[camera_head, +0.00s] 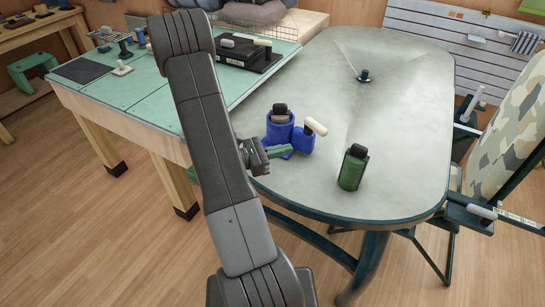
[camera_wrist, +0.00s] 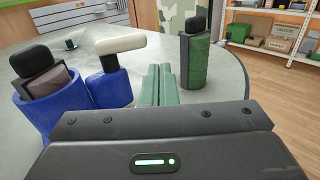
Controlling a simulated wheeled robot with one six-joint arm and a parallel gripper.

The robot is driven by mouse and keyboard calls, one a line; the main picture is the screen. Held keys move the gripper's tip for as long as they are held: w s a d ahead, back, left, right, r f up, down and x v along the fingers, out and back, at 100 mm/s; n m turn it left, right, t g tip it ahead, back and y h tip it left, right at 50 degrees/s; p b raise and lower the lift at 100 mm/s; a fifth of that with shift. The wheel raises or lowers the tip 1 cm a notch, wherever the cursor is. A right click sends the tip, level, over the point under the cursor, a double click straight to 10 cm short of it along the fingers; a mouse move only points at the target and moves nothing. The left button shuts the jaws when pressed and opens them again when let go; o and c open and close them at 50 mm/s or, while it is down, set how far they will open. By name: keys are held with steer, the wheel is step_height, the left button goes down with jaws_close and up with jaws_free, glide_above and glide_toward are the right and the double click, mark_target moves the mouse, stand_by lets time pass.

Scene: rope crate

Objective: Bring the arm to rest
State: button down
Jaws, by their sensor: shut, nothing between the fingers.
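My gripper (camera_head: 279,151) is at the left front edge of the grey oval table (camera_head: 405,185), its green fingers pressed together with nothing between them. In the wrist view the shut fingers (camera_wrist: 159,84) point out over the table. Just beyond them stand a wide blue holder (camera_head: 279,131) with a black-capped item in it and a smaller blue holder (camera_head: 303,142) with a white-headed item. I cannot tell whether the fingers touch the smaller holder. A green bottle-like container (camera_head: 352,169) with a black cap stands upright to the right, apart from my gripper.
A green-topped workbench (camera_head: 140,100) with a black box (camera_head: 245,52) and small tools stands at the left. A camouflage folding chair (camera_head: 510,130) is at the right. A small dark object with a spike (camera_head: 363,76) stands at the table's back. The table's middle is clear.

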mark_target(319, 133)
steer(key=shift+s+a, duration=0.45)
steer(key=shift+a, duration=0.3)
steer(key=shift+s+a, duration=0.45)
steer(key=shift+a, duration=0.25)
steer(key=shift+d, duration=0.1)
steer(key=w+d, duration=0.2)
steer(key=d, duration=0.2)
steer(key=w+d+p, duration=0.1)
steer(key=w+d, duration=0.4)
steer(key=d, duration=0.2)
steer(key=shift+w+d+p, duration=0.2)
steer(key=shift+d+p, duration=0.15)
